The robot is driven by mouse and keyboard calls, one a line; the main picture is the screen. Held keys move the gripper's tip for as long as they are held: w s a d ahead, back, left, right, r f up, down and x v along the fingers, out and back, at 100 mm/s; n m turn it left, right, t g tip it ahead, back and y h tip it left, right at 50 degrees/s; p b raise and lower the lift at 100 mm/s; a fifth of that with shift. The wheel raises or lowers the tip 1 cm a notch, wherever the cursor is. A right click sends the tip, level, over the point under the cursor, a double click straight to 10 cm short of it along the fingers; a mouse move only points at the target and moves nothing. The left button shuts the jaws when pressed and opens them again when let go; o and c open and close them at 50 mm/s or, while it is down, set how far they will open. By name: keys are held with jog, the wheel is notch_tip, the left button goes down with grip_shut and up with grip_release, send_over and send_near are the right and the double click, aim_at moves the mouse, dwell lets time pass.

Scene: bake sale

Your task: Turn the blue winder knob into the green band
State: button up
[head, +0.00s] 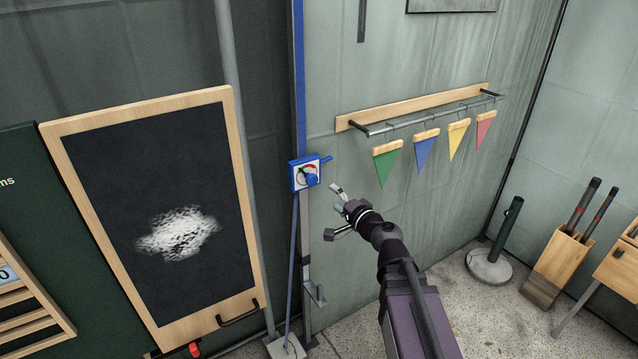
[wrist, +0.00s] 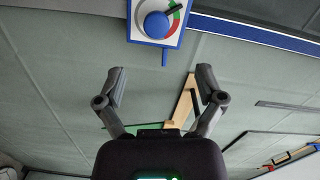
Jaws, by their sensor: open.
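The blue winder knob (head: 312,180) sits on a square blue box with a white dial face (head: 298,181), fixed to the post. In the wrist view the round blue knob (wrist: 157,25) is at the top, on the white dial (wrist: 139,12). A red band (wrist: 178,13) and the green band (wrist: 176,26) lie along the dial's right edge. A dark pointer mark seems to lie by the red part. My gripper (head: 334,212) is open and empty, below and right of the box in the head view. Its fingers (wrist: 160,75) are apart from the knob.
A blue rod (wrist: 164,57) sticks out from the box. A blue cord (head: 294,260) runs down the post. A chalkboard (head: 110,180) stands to the left. A rail (head: 440,112) with several coloured pennants hangs on the wall to the right.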

aim_at(315, 180)
jog(key=d+n+g+p, duration=0.1)
jog(key=n, duration=0.1)
jog(key=w+d+r+n+g+p, duration=0.1)
jog(key=n+g+p, duration=0.1)
jog(key=n, duration=0.1)
jog(key=d+r+n+g+y+p, duration=0.1)
jog(key=d+n+p, duration=0.1)
jog(key=shift+w+r+n+g, duration=0.2)
jog(key=shift+r+n+g, duration=0.1)
jog(key=shift+g, duration=0.1)
jog(key=shift+a+f, duration=0.1)
jog(key=b+x, duration=0.2)
jog(key=x, duration=1.1)
jog(key=shift+w+a+b, duration=0.3)
jog(key=shift+b, duration=0.1)
jog(key=c, duration=1.2)
jog(key=shift+o, duration=0.2)
